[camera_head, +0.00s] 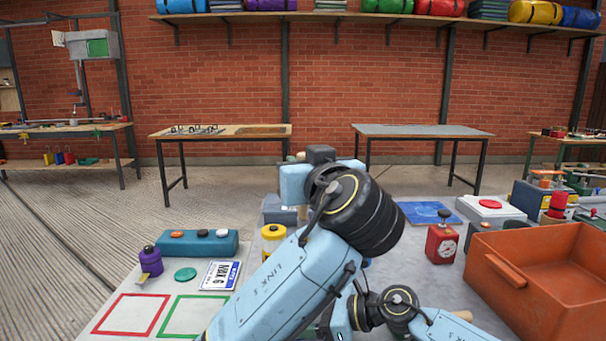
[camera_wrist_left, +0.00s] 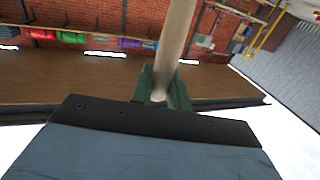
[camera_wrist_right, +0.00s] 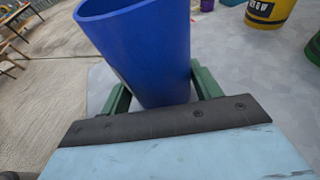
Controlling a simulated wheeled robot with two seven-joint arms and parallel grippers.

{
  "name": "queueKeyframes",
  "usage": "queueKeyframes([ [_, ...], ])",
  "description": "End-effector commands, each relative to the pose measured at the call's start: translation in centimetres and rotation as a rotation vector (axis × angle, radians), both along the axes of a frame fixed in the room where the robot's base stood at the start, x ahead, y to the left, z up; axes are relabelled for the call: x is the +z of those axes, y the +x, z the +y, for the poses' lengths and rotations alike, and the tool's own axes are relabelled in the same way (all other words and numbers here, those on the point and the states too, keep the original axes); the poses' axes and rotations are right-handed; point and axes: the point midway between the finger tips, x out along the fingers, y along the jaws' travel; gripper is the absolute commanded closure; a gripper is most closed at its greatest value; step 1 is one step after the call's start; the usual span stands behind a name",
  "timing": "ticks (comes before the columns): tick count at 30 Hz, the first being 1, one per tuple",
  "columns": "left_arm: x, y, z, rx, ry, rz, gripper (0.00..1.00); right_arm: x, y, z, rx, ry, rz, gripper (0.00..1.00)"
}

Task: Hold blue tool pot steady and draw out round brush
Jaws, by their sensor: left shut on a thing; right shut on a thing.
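The blue tool pot (camera_wrist_right: 140,50) stands large between the green fingers of my right gripper (camera_wrist_right: 160,92) in the right wrist view. That gripper is shut on it. A pale wooden handle, which I take for the round brush (camera_wrist_left: 177,40), sits between the green fingers of my left gripper (camera_wrist_left: 160,92) in the left wrist view. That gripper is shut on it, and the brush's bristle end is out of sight. In the head view my left arm covers the middle of the bench and hides most of the pot. I cannot tell whether the brush is still inside the pot.
An orange crate (camera_head: 540,270) and a red timer-like box (camera_head: 441,243) stand to the right on the bench. Red and green outlined squares lie at front left.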

Motion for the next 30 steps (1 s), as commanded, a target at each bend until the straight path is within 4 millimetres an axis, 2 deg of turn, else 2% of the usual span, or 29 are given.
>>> queueKeyframes([
  [2, 0.0, 0.0, 0.0, 0.000, 0.000, -0.001, 1.00, -0.1, 0.0, 0.0, 0.001, -0.002, 0.001, 0.50],
  [3, 0.0, 0.0, 0.0, 0.000, 0.000, -0.001, 1.00, -0.1, 0.0, 0.0, 0.001, -0.002, 0.001, 0.36],
  [9, 0.0, 0.0, 0.0, 0.000, -0.001, -0.001, 1.00, -0.1, 0.0, 0.0, 0.000, -0.001, 0.000, 0.12],
  [17, 0.0, 0.0, 0.0, 0.000, -0.001, -0.001, 1.00, 0.0, 0.0, -0.1, 0.000, 0.000, 0.000, 0.12],
  [20, 0.0, 0.0, 0.0, 0.000, -0.001, -0.001, 1.00, 0.1, -0.2, -0.7, -0.001, -0.001, 0.000, 0.12],
  [23, 0.0, 0.0, 0.0, 0.000, -0.001, -0.001, 1.00, 0.5, -0.5, -2.1, -0.002, -0.002, 0.000, 0.12],
  [30, 0.0, 0.0, 0.0, 0.000, -0.001, -0.001, 1.00, 2.0, -2.1, -6.8, -0.003, -0.003, 0.001, 0.12],
])
